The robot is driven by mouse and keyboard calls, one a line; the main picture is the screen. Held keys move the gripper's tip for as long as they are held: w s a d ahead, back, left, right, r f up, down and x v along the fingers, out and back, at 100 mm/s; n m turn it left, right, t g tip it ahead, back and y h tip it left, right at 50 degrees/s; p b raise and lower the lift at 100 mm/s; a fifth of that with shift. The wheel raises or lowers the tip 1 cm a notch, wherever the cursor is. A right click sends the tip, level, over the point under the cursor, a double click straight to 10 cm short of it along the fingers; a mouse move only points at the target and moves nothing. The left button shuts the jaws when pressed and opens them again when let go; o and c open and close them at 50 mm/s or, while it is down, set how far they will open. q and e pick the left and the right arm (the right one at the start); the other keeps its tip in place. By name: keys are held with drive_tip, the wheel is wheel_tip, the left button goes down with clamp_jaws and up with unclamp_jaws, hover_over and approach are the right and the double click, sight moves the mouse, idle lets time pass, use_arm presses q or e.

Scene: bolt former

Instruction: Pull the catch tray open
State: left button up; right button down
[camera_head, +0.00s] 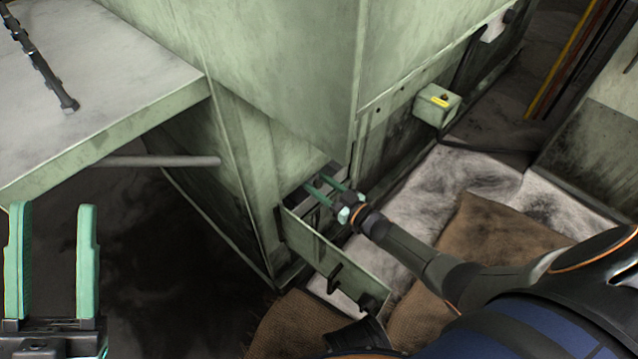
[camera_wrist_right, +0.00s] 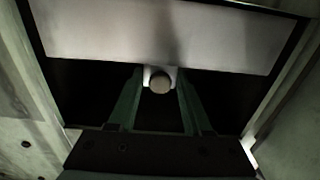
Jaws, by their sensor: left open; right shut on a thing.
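The catch tray (camera_head: 335,262) is a green drawer low at the machine's corner. Its long panel carries a dark handle (camera_head: 334,279) and stands out from the machine, with a dark interior visible behind the panel. My right gripper (camera_head: 322,190) reaches over this opening, behind the panel and apart from the dark handle. I cannot tell what the piece is. My left gripper (camera_head: 52,215) is open and empty at the lower left.
A green machine body (camera_head: 270,50) rises directly above the tray. A table (camera_head: 110,90) with a dark rod (camera_head: 40,58) juts out at the upper left. A small green box with a yellow mark (camera_head: 437,104) sits on the machine's right side. Brown sacking (camera_head: 480,235) covers the floor.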

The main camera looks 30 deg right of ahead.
use_arm(q)
drive_tip(key=r+p, duration=0.3)
drive_tip(key=r, duration=0.1)
drive_tip(key=shift+s+a+r+p, duration=0.1)
drive_tip(key=shift+a+p, duration=0.2)
use_arm(e)
drive_tip(key=v, duration=1.1)
drive_tip(key=c, duration=0.6)
unclamp_jaws()
use_arm(q)
wheel_tip(320, 180, up, 2)
drive_tip(key=shift+a+r+n+t+p, duration=0.15)
drive_tip(key=shift+r+n+t+p, duration=0.2)
drive_tip(key=shift+p, duration=0.7)
use_arm(e)
drive_tip(key=v, duration=1.2)
drive_tip(key=shift+s+d+f, duration=0.1)
drive_tip(key=shift+s+d, duration=0.1)
drive_tip(key=shift+s, duration=0.05)
use_arm(q)
drive_tip(key=shift+f, duration=0.15)
